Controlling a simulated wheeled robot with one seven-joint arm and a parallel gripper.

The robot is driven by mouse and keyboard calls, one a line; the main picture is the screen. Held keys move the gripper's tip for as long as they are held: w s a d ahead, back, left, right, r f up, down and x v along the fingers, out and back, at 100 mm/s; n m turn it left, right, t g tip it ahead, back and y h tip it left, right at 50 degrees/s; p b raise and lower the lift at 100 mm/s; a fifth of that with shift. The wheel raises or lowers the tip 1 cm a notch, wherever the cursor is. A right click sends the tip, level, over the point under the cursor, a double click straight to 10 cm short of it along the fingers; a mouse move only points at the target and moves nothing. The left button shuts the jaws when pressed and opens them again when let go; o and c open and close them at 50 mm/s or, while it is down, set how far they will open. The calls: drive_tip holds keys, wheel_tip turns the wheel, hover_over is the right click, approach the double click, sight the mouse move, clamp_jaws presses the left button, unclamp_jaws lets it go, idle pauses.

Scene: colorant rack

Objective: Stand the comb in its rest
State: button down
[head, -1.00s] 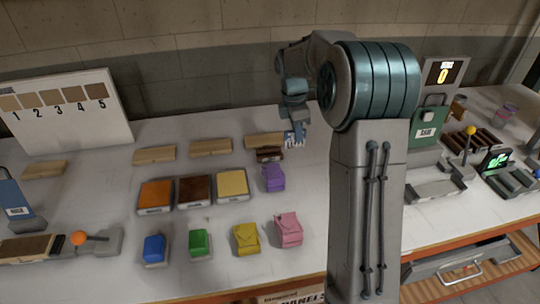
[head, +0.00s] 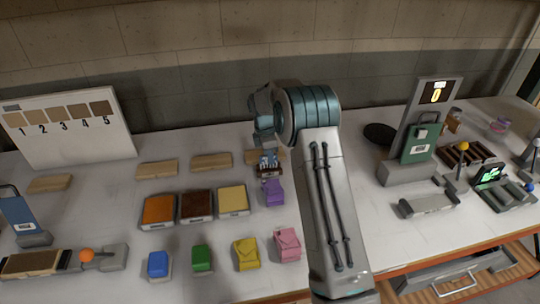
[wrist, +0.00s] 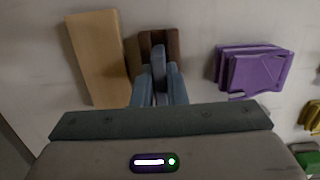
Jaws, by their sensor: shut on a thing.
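My gripper (head: 266,151) is shut on the comb (head: 268,158), a small blue-grey piece with pale prongs in the head view. In the wrist view, my gripper (wrist: 159,92) has the comb's grey-blue body (wrist: 158,62) between its fingers. The comb is right at a small dark brown block (head: 269,171), which looks like the rest; this also shows beyond the fingertips in the wrist view (wrist: 168,38). The comb appears upright over or in the rest. Whether it is seated or touching is hidden by the fingers.
A light wooden block (wrist: 97,55) lies close to the left of the fingers in the wrist view. A purple pouch (head: 273,192) stands just in front of the rest. Colored tiles, including an orange one (head: 159,208), lie to the left. A green device (head: 419,143) stands to the right.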

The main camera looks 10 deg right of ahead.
drive_tip(key=shift+f, duration=0.5)
drive_tip(key=shift+f, duration=0.1)
drive_tip(key=c, duration=1.5)
unclamp_jaws()
drive_tip(key=shift+o, duration=0.2)
